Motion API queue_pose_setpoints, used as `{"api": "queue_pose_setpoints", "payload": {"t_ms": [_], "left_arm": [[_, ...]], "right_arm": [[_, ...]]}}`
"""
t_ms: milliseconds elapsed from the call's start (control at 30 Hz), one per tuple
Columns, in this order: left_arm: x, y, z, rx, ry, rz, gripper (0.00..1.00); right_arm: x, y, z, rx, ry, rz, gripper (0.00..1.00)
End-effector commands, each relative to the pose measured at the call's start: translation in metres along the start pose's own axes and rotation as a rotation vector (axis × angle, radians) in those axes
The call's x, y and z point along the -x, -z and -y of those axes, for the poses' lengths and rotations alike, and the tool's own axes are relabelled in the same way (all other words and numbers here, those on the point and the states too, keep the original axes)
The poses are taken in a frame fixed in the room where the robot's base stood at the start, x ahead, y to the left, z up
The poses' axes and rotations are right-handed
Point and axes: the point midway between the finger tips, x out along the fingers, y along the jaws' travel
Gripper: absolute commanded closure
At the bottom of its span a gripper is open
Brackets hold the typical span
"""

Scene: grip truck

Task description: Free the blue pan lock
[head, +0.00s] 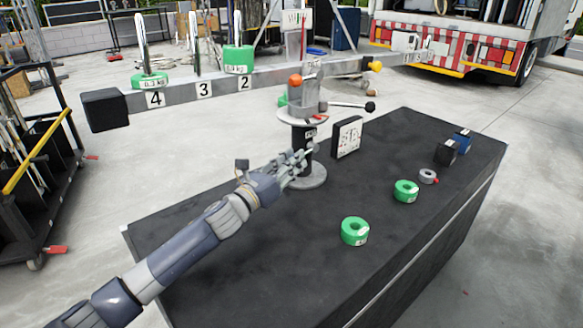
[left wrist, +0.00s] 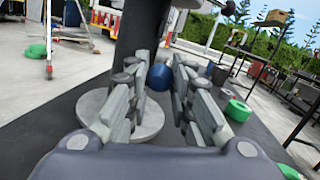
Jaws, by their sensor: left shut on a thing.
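The balance has a grey beam (head: 210,91) on a dark post (head: 298,142) with a round grey base (head: 312,178). My left gripper (head: 300,160) is at the post, low above the base. In the left wrist view, the blue pan lock knob (left wrist: 160,76) shows as a round blue end between my left fingertips (left wrist: 158,70). The fingers are shut on it. The post (left wrist: 137,32) rises just beyond the fingers. In the head view the gripper hides the knob. My right gripper is in neither view.
Green ring weights (head: 355,231) (head: 405,191), a small grey ring (head: 428,176) and dark blocks (head: 446,152) lie on the right of the black table (head: 270,265). A white-faced panel (head: 347,137) stands beside the post. A black-knobbed lever (head: 369,106) sticks out above it.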

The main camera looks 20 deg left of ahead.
Motion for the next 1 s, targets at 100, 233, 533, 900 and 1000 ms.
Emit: {"api": "queue_pose_setpoints", "payload": {"t_ms": [100,233,533,900,1000], "left_arm": [[0.0,-0.001,0.0,-0.001,0.0,0.001,1.0],[0.0,-0.001,0.0,-0.001,0.0,0.001,1.0],[0.0,0.0,0.0,0.0,0.0,0.0,0.58],[0.017,0.002,-0.001,0.001,-0.001,-0.003,0.58],[0.033,0.001,0.0,-0.001,0.0,-0.003,0.58]], "right_arm": [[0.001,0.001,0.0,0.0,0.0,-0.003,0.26],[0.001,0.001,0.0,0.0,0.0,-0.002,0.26],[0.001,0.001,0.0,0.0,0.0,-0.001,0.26],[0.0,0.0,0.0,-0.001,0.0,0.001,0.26],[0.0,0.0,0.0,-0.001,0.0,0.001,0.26]]}}
